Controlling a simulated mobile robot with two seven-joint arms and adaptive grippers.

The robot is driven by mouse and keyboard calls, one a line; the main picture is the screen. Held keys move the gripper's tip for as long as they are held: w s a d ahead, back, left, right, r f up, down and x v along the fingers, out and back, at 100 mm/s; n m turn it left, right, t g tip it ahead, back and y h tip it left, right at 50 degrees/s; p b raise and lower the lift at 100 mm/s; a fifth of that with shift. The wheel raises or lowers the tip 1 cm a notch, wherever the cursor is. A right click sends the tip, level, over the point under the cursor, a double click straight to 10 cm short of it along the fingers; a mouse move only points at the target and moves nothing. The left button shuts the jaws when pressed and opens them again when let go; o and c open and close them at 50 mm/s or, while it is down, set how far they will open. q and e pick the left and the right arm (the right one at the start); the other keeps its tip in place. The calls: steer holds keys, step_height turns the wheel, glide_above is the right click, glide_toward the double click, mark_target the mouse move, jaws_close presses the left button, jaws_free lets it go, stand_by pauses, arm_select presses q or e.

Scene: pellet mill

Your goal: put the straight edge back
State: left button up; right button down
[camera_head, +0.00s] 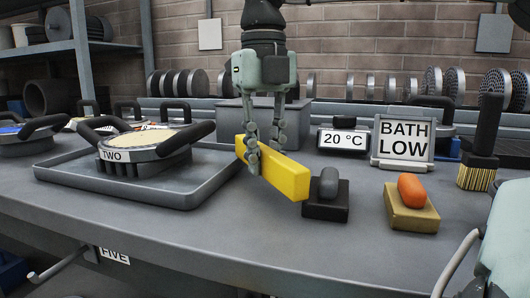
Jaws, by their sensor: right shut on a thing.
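The straight edge is most likely the yellow bar (290,181), a long block slanting from behind the fingers toward the front right. My right gripper (265,158) comes down from the top middle and is shut on the yellow bar, with its fingers hiding part of it. The bar's near end is close to a dark block with a grey knob (328,184); I cannot tell whether it touches the block or the bench. My left gripper is not in view.
A grey tray (60,176) holds a black-handled disc labelled TWO (145,151) on the left. A tan block with an orange knob (412,205), a brush (480,160), a BATH LOW sign (404,140) and a 20 °C display (343,139) stand right. The bench front (250,240) is clear.

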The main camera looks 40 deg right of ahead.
steer(key=shift+r, duration=0.2)
steer(key=shift+f, duration=0.1)
stand_by(0.4)
steer(key=shift+f, duration=0.2)
steer(key=shift+r, duration=0.25)
steer(key=shift+c, duration=0.5)
jaws_free()
stand_by(0.4)
steer(key=shift+r+p, duration=0.15)
steer(key=shift+p, duration=0.2)
